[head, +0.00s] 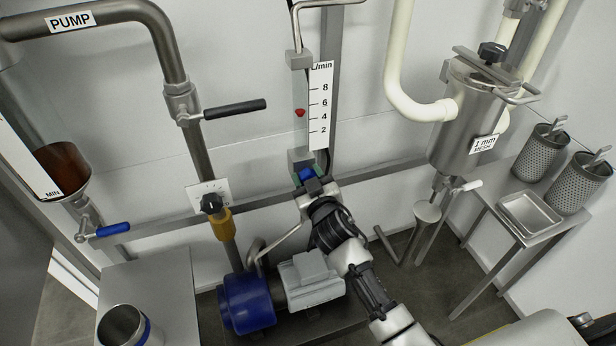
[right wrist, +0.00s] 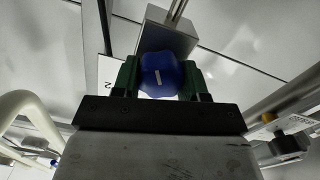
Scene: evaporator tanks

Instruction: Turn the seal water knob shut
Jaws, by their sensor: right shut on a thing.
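In the head view the blue knob (head: 306,174) sits at the bottom of the flow meter (head: 301,110), which has an l/min scale and a red float a little above the 4 mark. My right gripper (head: 309,184) reaches up from below and is shut on the knob; it also fills the lower middle of the right wrist view (right wrist: 160,84). My left gripper is not in view.
A blue and grey pump (head: 248,302) stands below, left of my right arm. A black valve lever (head: 235,109) and a dark knob on a dial plate (head: 211,203) are to the left. The strainer (head: 466,115) and a side table (head: 508,230) with baskets are to the right.

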